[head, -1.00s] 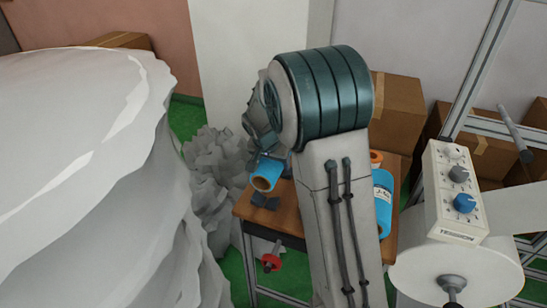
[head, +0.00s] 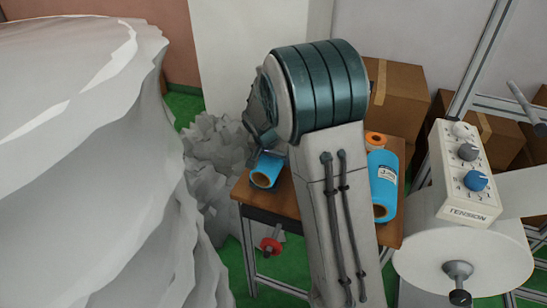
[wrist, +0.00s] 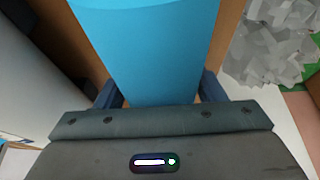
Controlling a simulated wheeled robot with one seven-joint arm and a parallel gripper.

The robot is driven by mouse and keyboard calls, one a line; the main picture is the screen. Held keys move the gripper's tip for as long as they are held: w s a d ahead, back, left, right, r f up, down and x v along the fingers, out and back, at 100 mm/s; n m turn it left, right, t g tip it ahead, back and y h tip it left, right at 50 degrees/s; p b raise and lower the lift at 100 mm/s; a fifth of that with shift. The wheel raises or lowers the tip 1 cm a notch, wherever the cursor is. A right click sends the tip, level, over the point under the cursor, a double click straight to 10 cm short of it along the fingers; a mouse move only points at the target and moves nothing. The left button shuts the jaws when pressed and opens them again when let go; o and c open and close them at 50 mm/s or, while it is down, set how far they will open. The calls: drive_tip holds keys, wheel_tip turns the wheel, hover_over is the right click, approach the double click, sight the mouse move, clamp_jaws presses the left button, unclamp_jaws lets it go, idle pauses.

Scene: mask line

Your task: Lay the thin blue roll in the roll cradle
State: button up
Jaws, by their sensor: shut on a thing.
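The thin blue roll (head: 266,171) has a brown core and lies on its side at the left end of the wooden table (head: 290,203). It sits at or just above the tabletop; I cannot tell if it touches. In the wrist view the blue roll (wrist: 150,45) runs between the two dark fingers of my gripper (wrist: 160,92), which is shut on it. In the head view my arm hides most of the gripper. The roll cradle is hidden now, where dark blocks showed under the roll earlier.
A tension control box (head: 465,175) and a large white roll (head: 463,258) are at the right. Crumpled grey scrap (head: 213,160) lies left of the table.

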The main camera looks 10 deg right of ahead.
drive_tip(key=shift+f+b, duration=0.5)
drive_tip(key=shift+b, duration=0.1)
idle(0.3)
drive_tip(key=o, duration=1.1)
drive_tip(key=v, duration=1.3)
drive_tip(key=shift+s+a+r, duration=0.1)
drive_tip(key=shift+r, duration=0.2)
drive_tip(key=shift+s+r, duration=0.2)
drive_tip(key=s+d+r+n+y+p, duration=0.1)
drive_tip(key=s+r+n+p, duration=0.1)
drive_tip(key=s, duration=1)
drive_tip(key=s+d+r+n+y+p, duration=0.1)
drive_tip(key=s+n+p, duration=0.3)
drive_tip(key=s, duration=0.9)
drive_tip(key=shift+d+r+n+g+y+p, duration=0.3)
drive_tip(key=shift+d+r+g, duration=0.15)
drive_tip(key=shift+r, duration=0.35)
